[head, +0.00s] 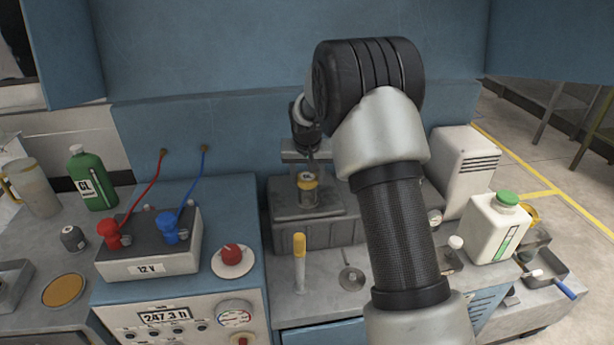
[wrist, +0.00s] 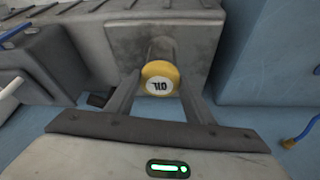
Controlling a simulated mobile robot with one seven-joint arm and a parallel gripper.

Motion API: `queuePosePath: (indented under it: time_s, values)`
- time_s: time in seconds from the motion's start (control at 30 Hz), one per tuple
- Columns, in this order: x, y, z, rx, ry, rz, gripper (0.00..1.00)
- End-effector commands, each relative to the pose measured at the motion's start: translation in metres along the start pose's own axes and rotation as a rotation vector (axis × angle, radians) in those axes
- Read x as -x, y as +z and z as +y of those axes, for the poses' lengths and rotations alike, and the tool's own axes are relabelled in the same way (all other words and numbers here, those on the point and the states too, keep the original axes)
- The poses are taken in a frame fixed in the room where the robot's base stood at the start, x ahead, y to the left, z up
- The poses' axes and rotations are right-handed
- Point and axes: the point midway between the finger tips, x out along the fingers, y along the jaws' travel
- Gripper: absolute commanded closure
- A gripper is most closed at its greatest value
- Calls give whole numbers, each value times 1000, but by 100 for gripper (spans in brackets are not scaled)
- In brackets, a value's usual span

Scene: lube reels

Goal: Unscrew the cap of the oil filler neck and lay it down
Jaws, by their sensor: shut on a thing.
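The yellow cap (wrist: 159,78) with a white OIL label sits at the end of the filler neck (wrist: 160,47) in the wrist view. It also shows in the head view (head: 307,182), above the grey engine block (head: 300,212). My gripper (wrist: 158,84) has one finger on each side of the cap and is shut on it. The cap appears to be still at the neck; I cannot tell whether its thread is engaged. My forearm hides part of the block's right side in the head view.
A yellow-topped dipstick (head: 299,248) and a small round metal disc (head: 352,278) stand in front of the block. A battery (head: 150,262) with red and blue clamps is at left. A white jug (head: 495,230) with a green cap is at right.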

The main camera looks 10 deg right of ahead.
Motion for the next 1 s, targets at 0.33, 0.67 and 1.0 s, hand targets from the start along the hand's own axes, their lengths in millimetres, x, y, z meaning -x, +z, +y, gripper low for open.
queuePosePath:
  time_s: [0.33, 0.67, 1.0]
  values:
    - [0, 0, 5, 348, -148, -1, 74]
    - [-1, 0, 4, 374, -156, -1, 74]
    - [-2, -2, 8, 718, -304, -2, 74]
